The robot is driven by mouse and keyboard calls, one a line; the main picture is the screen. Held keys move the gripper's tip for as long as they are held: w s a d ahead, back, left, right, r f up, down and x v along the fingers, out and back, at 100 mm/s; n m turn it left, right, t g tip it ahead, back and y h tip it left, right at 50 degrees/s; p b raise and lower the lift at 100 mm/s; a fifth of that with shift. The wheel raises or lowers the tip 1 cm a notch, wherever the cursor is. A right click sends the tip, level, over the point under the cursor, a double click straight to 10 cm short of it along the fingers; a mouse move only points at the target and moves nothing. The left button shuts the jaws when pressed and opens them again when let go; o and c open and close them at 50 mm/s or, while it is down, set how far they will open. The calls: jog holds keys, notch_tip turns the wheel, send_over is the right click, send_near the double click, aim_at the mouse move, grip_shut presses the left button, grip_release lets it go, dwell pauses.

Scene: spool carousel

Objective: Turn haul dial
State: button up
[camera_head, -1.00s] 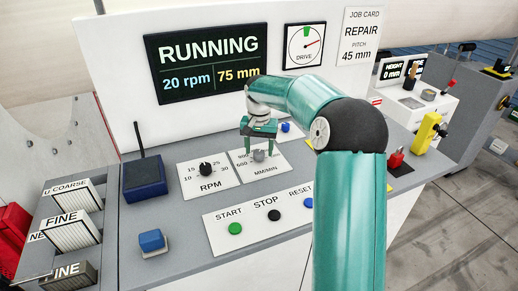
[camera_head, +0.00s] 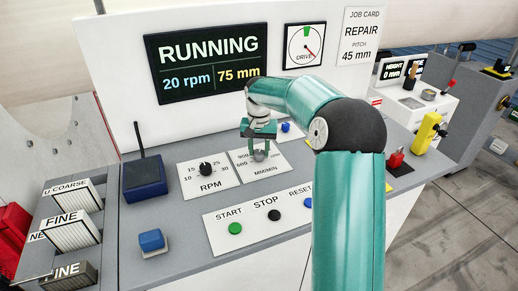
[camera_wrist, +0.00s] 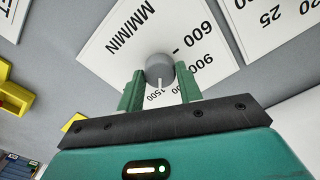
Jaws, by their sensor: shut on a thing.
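The haul dial (camera_head: 259,155) is a small grey knob on a white plate marked MM/MIN (camera_head: 266,169), on the sloping console. In the wrist view the knob (camera_wrist: 159,67) has a white pointer line aimed down the picture, between my fingers, near the partly hidden 1500 mark. My gripper (camera_head: 259,151) reaches down from above with its green fingers on either side of the knob. In the wrist view my gripper (camera_wrist: 159,80) is shut on it. The screen (camera_head: 207,66) reads RUNNING, 20 rpm and 75 mm.
A black RPM dial (camera_head: 206,168) stands just left. START (camera_head: 235,228), STOP (camera_head: 274,215) and RESET (camera_head: 308,203) buttons are in front. A blue box with an antenna (camera_head: 145,178) stands farther left. The DRIVE gauge (camera_head: 304,45) hangs above.

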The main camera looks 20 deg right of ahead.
aim_at(259, 152)
jog(key=n, duration=0.3)
jog(key=shift+n, duration=0.3)
jog(key=n, duration=0.4)
jog(key=shift+n, duration=0.3)
jog(key=o, duration=1)
jog(key=shift+r, duration=0.15)
notch_tip(259, 152, up, 14)
jog(key=shift+f, duration=0.2)
